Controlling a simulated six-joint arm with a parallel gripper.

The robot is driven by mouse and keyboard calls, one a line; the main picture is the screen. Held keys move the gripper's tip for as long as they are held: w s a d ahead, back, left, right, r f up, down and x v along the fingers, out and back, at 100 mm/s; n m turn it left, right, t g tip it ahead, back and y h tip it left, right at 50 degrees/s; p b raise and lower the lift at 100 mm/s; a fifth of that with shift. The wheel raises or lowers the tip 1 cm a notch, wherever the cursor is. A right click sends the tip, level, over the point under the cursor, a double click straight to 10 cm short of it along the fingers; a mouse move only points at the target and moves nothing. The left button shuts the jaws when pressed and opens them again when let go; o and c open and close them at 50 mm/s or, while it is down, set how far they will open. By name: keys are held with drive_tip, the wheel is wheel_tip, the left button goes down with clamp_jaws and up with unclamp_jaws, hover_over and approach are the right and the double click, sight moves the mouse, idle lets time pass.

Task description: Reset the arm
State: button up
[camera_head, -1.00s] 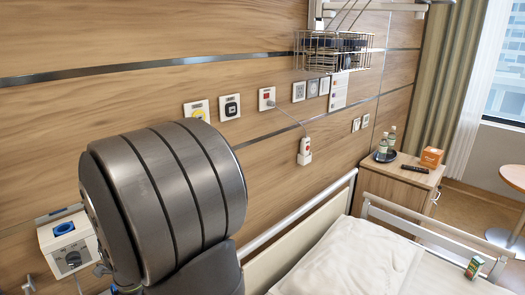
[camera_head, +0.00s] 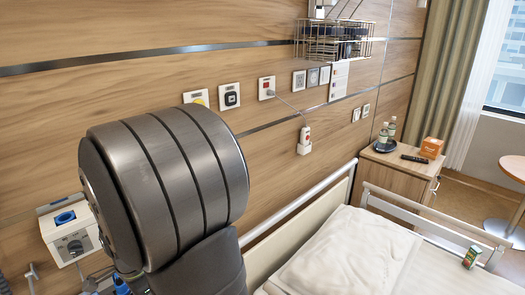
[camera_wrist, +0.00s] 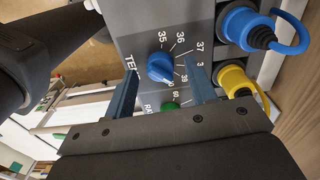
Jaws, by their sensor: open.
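My gripper (camera_wrist: 163,72) is open and empty in the wrist view, its two blue-grey fingers either side of a blue knob (camera_wrist: 160,67) on a grey panel (camera_wrist: 140,35). The knob sits inside a printed scale with 35, 36 and 37 readable; I cannot tell whether the fingers touch it. A green knob (camera_wrist: 171,106) lies below it, partly hidden by the gripper. In the head view my gripper is hidden behind my own large grey arm link.
A blue plug (camera_wrist: 245,28) and a yellow plug (camera_wrist: 236,80) stick out close right of the fingers. In the head view, a white wall unit (camera_head: 60,248) is at lower left. A bed (camera_head: 345,255) and a bedside cabinet (camera_head: 395,178) stand to the right.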

drive_tip(key=n, duration=0.3)
drive_tip(key=shift+n, duration=2.4)
drive_tip(key=o, duration=1)
drive_tip(key=shift+o, duration=0.4)
drive_tip(key=w+d+r+n, duration=0.2)
drive_tip(key=w+r+n, duration=0.2)
drive_tip(key=r, duration=0.5)
drive_tip(key=shift+w+d+n, duration=0.15)
drive_tip(key=shift+n, duration=0.15)
drive_tip(key=w+d+r+n, duration=0.2)
drive_tip(key=d+r+n, duration=0.25)
drive_tip(key=r, duration=0.45)
drive_tip(key=f, duration=0.9)
drive_tip(key=shift+a+f, duration=0.3)
drive_tip(key=shift+f, duration=0.05)
